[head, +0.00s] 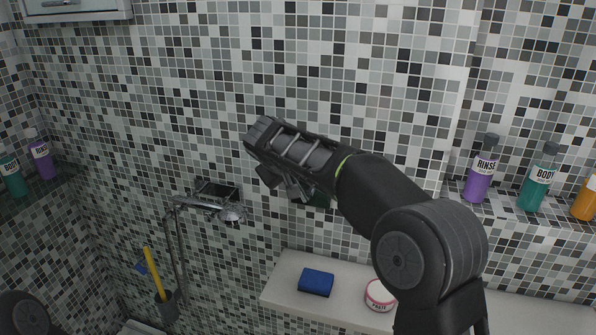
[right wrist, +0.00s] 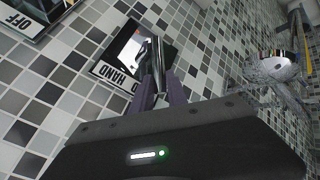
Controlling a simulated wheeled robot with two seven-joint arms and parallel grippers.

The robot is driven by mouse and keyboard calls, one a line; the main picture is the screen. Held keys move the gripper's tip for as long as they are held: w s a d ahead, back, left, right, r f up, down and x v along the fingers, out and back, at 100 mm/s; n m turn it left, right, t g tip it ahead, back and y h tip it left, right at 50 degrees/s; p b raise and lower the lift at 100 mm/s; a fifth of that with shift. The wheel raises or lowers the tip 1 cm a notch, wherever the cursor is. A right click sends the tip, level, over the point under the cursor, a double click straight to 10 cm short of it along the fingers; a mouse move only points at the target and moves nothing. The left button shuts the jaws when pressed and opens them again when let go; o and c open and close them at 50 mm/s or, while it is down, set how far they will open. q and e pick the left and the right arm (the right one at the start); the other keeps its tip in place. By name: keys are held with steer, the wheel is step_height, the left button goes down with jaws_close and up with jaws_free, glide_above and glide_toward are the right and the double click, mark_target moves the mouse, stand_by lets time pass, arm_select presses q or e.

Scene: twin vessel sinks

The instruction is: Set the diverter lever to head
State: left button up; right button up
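The diverter lever (right wrist: 153,62) is a chrome handle standing out from a dark glossy plate (right wrist: 130,47) on the tiled wall in the right wrist view. In the head view my right gripper (head: 293,188) is at the wall and hides the lever. My left gripper is out of view.
A hand shower (head: 231,213) hangs left of my right gripper. A plate labelled OFF (right wrist: 12,74) is at the wrist view's left. Bottles, including a purple one (head: 480,175), stand at right.

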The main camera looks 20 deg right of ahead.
steer(key=shift+o, duration=0.2)
steer(key=shift+w+d+r, duration=0.1)
steer(key=shift+w+d, duration=0.1)
steer(key=shift+d, duration=0.15)
steer(key=shift+w+d, duration=0.15)
steer(key=shift+s+a+r, duration=0.25)
steer(key=shift+a+r, duration=0.05)
steer(key=shift+r, duration=0.15)
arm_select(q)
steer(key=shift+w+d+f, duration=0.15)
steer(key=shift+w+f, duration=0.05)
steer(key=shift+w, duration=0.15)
arm_select(e)
steer(key=v, duration=0.6)
steer(key=shift+s, duration=0.55)
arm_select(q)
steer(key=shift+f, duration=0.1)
arm_select(e)
steer(key=shift+a, duration=0.1)
